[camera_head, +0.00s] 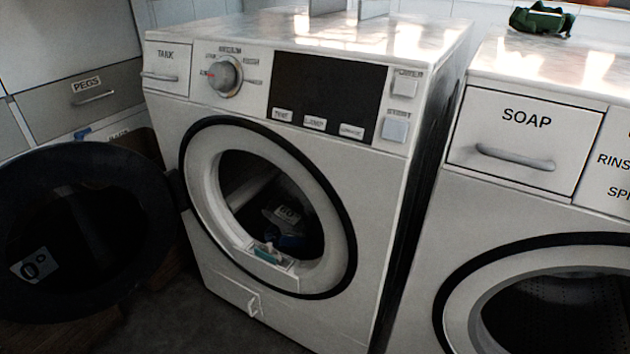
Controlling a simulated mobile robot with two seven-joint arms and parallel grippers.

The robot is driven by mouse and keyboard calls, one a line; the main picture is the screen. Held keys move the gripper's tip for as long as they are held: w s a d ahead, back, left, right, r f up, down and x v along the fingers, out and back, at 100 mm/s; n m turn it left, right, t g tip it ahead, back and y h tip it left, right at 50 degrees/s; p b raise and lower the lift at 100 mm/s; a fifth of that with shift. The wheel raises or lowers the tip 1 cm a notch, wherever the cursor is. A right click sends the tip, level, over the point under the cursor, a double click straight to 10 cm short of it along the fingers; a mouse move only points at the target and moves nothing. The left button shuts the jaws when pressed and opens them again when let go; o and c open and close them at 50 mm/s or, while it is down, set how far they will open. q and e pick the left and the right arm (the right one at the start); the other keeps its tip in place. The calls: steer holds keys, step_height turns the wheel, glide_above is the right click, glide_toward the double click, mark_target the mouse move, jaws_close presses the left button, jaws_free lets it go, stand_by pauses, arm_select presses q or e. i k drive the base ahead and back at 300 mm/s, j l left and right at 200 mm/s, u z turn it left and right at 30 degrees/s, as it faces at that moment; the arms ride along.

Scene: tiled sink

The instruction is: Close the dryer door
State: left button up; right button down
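The dryer (300,45) is a white front-loader with a dark display and a round knob, in the middle of the head view. Its dark round door (150,225) stands wide open, swung out to the left on the hinge at the left of the opening. The drum opening (265,190) is uncovered, and some dark and blue items (290,240) lie inside. A small teal and white item (268,252) sits at the lower rim of the opening. Neither of my grippers shows in this view.
A second white machine (525,215) with a soap drawer (520,135) stands close on the right. Grey drawers (85,105) stand behind the door at the left. A green object (542,19) lies on the right machine's top. Dark floor (185,325) shows below the dryer.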

mark_target(72, 214)
steer(key=u, duration=2.8)
steer(key=i+l+u, duration=0.1)
steer(key=l, duration=0.25)
steer(key=i+l+u, duration=0.15)
steer(key=l, duration=0.2)
steer(key=k+j, duration=0.05)
